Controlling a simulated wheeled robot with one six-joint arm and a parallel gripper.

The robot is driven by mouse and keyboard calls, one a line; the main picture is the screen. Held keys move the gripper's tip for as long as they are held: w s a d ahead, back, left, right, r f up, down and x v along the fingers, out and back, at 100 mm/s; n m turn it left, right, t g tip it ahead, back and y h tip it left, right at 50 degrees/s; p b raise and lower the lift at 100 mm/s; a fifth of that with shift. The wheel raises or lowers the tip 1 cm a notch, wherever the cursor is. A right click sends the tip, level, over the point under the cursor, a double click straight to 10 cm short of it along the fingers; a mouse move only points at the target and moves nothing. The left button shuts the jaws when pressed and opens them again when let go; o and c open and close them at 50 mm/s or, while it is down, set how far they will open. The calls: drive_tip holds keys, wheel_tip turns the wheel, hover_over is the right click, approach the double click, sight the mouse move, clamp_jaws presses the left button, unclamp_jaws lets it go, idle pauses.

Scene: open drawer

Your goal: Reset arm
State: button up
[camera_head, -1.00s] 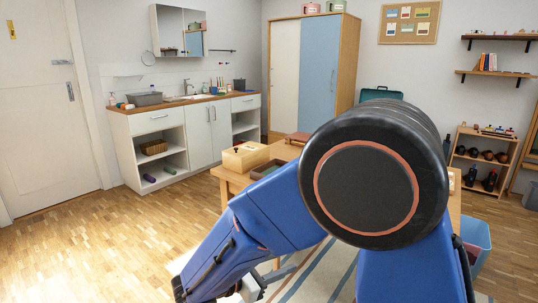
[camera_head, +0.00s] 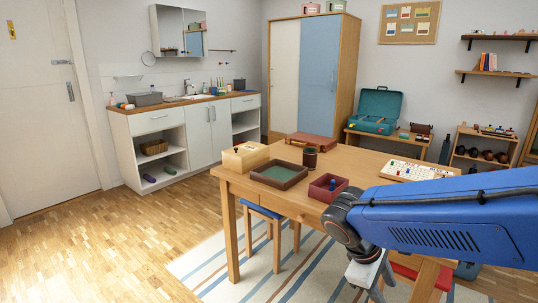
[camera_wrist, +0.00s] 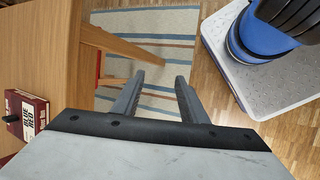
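My blue arm reaches in from the right in the camera_head view, with its gripper (camera_head: 362,274) low in front of the wooden table (camera_head: 345,165). The finger ends are cut off or hidden there. In the wrist view my gripper (camera_wrist: 158,84) has its two dark fingers spread apart with nothing between them. Beyond them lie the striped rug and wooden floor. The table front (camera_head: 270,198) shows a small knob, and its right part is hidden by my arm.
A blue-topped stool (camera_head: 262,212) stands below. A dark red lettered object (camera_wrist: 28,112) is left in the wrist view.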

drive_tip(key=s+d+r+m+t+y, duration=0.2)
drive_tip(key=s+r+m+t+y, duration=0.1)
drive_tip(key=s+m, duration=0.5)
drive_tip(key=m+t+y, duration=0.1)
drive_tip(key=y, duration=0.1)
drive_tip(key=shift+s+m+y, duration=0.3)
drive_tip(key=shift+s, duration=0.05)
